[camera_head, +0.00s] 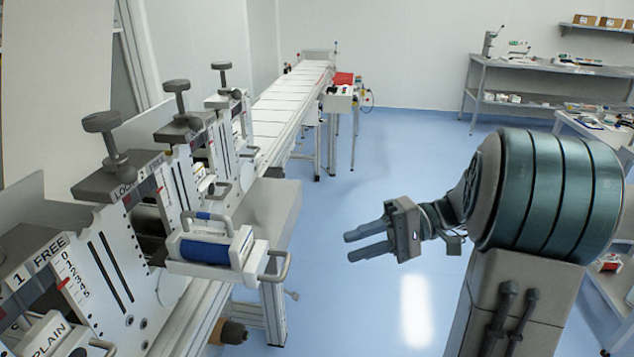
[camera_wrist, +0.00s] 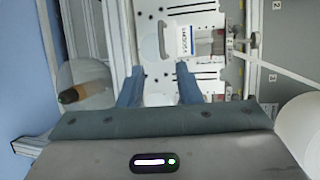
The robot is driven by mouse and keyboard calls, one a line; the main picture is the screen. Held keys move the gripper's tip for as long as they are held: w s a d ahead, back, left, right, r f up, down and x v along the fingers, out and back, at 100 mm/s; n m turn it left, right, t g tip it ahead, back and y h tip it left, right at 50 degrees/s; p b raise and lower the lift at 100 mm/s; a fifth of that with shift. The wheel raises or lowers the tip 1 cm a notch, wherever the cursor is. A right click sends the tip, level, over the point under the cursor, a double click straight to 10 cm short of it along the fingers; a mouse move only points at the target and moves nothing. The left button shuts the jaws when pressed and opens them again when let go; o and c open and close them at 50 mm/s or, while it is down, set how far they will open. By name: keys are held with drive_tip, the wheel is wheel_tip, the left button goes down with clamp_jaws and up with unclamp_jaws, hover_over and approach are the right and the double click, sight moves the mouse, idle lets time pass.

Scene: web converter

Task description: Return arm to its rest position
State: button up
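My gripper (camera_head: 362,247) is in the middle of the head view, over the open blue floor and to the right of the machine. Its two fingers point left toward the machine and stand apart, with nothing between them. In the wrist view my gripper (camera_wrist: 160,88) also shows two blue-grey fingers spread apart and empty. My arm is bent at the right of the head view.
The web converter (camera_head: 120,270) fills the left, with knobs, white plates and a blue roller cassette (camera_head: 207,248) sticking out. A conveyor (camera_head: 285,105) runs toward the back. A metal workbench (camera_head: 545,75) stands at the back right. The floor (camera_head: 385,150) between is clear.

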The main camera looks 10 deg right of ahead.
drive_tip(key=s+a+f+t+h+p, duration=0.1)
drive_tip(key=s+f+t+h+p, duration=0.2)
drive_tip(key=s+h, duration=0.8)
drive_tip(key=f+t+h, duration=0.1)
drive_tip(key=h, duration=0.3)
drive_tip(key=shift+f+h, duration=0.3)
drive_tip(key=shift+h, duration=0.1)
